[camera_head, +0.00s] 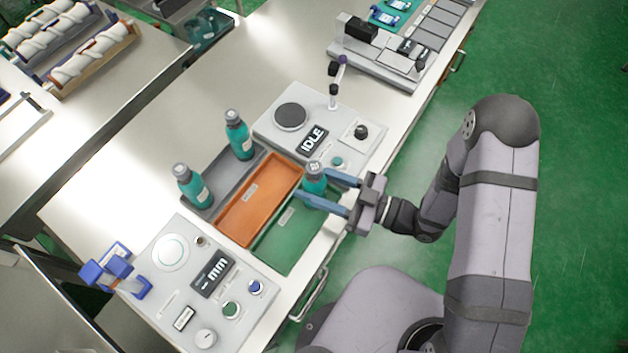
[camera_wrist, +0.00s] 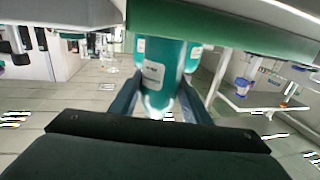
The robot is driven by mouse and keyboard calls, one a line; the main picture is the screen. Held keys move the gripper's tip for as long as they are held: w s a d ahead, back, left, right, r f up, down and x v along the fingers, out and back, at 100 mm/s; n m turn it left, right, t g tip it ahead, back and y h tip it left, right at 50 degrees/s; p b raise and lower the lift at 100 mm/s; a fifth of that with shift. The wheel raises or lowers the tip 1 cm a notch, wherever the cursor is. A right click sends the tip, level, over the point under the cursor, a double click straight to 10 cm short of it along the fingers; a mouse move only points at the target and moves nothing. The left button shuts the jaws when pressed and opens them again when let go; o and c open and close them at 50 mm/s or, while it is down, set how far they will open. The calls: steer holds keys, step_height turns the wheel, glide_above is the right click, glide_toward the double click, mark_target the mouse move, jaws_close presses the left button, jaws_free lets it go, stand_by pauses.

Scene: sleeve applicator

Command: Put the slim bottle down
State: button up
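The slim bottle (camera_head: 314,177), teal with a pale cap, is at the upper right end of the green tray (camera_head: 283,243) in the head view. My gripper (camera_head: 315,184) reaches in from the right, its two blue fingers shut on the bottle's sides. In the wrist view the bottle (camera_wrist: 165,62) with its white label sits between the fingers, its white cap towards the lower edge. The bottle looks roughly upright. Its base is at or just above the green tray; I cannot tell whether it touches.
Two similar teal bottles (camera_head: 190,186) (camera_head: 239,136) stand in the grey tray (camera_head: 221,174). An empty orange tray (camera_head: 260,198) lies between. A machine reading IDLE (camera_head: 311,140) is behind; a panel reading mm (camera_head: 211,276) is in front. Most of the green tray is bare.

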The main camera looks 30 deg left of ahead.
steer(key=shift+o, duration=1.1)
steer(key=shift+r, duration=0.1)
steer(key=shift+r, duration=0.15)
steer(key=shift+w+d, duration=0.1)
steer(key=shift+d, duration=0.1)
steer(key=w+d+b, duration=0.2)
steer(key=d+b, duration=0.2)
steer(key=d, duration=0.7)
steer(key=shift+d, duration=0.2)
steer(key=shift+w, duration=0.1)
